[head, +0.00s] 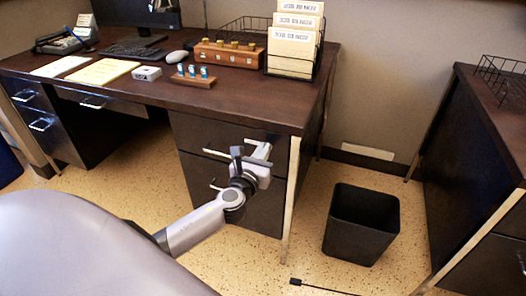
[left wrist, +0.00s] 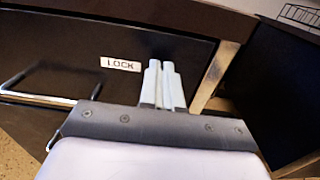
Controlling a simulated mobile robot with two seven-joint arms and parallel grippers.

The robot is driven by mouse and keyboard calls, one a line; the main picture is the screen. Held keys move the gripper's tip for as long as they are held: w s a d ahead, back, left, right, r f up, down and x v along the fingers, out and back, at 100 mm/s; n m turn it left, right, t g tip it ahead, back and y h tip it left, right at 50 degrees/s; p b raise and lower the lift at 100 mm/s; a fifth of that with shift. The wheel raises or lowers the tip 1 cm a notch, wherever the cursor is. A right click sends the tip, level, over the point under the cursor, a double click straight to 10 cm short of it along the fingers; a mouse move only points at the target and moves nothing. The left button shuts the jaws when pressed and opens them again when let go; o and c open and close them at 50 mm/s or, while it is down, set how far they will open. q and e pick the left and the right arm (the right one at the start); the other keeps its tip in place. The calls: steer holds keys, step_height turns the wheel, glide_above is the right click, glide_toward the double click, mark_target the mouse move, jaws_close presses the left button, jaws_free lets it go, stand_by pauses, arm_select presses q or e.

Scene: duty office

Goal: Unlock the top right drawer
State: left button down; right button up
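The top right drawer (head: 215,132) is a dark front under the right end of the desk and looks closed. In the left wrist view its dark front (left wrist: 75,35) carries a white label reading LOCK (left wrist: 121,63). My left gripper (head: 259,150) is in front of the right part of this drawer. In the left wrist view the fingers of the left gripper (left wrist: 160,72) are together, just right of the label. I see nothing between them. The lock itself is not visible, and I cannot tell whether the fingertips touch the front. My right gripper is not in view.
A metal desk leg (head: 291,190) stands right of the drawers. A black bin (head: 361,222) is on the floor beside it.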

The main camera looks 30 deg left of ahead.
arm_select(q)
steer(key=shift+r+n, duration=0.1)
steer(key=shift+n, duration=0.2)
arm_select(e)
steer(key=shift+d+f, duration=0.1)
arm_select(q)
steer(key=n+b, duration=0.1)
steer(key=n, duration=0.4)
steer(key=a+n+b, duration=0.1)
steer(key=n, duration=0.5)
steer(key=n+b, duration=0.1)
steer(key=n, duration=0.5)
steer(key=shift+a+f, duration=0.15)
steer(key=shift+f, duration=0.25)
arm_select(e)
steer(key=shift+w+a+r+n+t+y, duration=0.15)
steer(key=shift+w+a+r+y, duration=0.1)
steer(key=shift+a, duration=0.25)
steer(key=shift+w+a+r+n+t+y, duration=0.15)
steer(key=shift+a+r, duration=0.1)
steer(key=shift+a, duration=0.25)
arm_select(q)
steer(key=shift+n, duration=0.4)
steer(key=c, duration=1.3)
jaws_free()
steer(key=shift+c, duration=0.2)
steer(key=shift+f, duration=0.15)
steer(key=shift+s, duration=0.1)
